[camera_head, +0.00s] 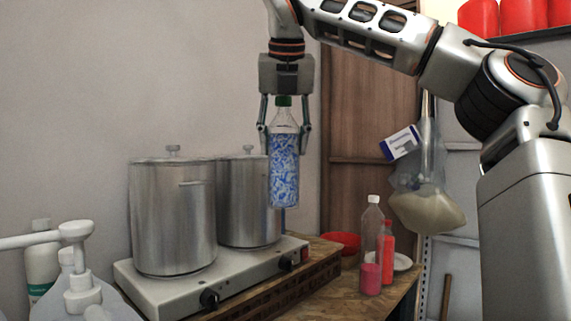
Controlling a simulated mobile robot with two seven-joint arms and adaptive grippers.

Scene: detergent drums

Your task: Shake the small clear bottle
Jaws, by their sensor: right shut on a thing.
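A clear bottle (284,168) with a green cap and blue-and-white contents or pattern hangs upright in my right gripper (285,130). The gripper points down from above, with its two fingers shut on the bottle's upper part, one at each side. The bottle is in the air in front of the right-hand steel pot. Another clear bottle (372,232), with a white cap and looking empty, stands on the wooden table at the right. My left gripper is not in view.
Two lidded steel pots (172,215) stand on a white hot plate (170,292) with black knobs. A red bottle (388,245), a pink cup (370,279), a red bowl (341,242) and a white plate (402,262) are on the table (370,307). White pump containers (80,295) stand at lower left.

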